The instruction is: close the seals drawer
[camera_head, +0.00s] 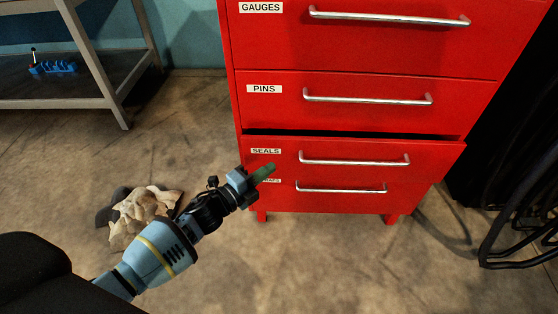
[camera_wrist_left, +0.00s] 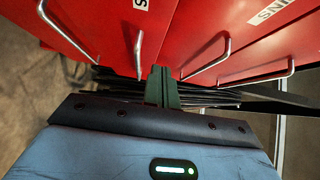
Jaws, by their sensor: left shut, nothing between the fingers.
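The seals drawer (camera_head: 350,147) is in the red cabinet in the head view, below the pins drawer. It stands partly out, with a dark gap along its top edge. Its front has a SEALS label and a metal bar handle (camera_head: 355,160). My left gripper (camera_head: 268,172) is shut and empty, with its greenish fingertips in front of the left part of the seals drawer, just below its label. I cannot tell whether they touch it. The shut fingers also show in the left wrist view (camera_wrist_left: 162,86), among red fronts and bar handles. My right gripper is not in view.
The gauges drawer (camera_head: 360,40) and pins drawer (camera_head: 350,114) look closed. Another drawer, its label partly hidden by my gripper, lies below. A crumpled beige cloth (camera_head: 146,210) lies on the floor. A grey shelf (camera_head: 95,75) stands at the left. Black tubing (camera_head: 515,235) is at the right.

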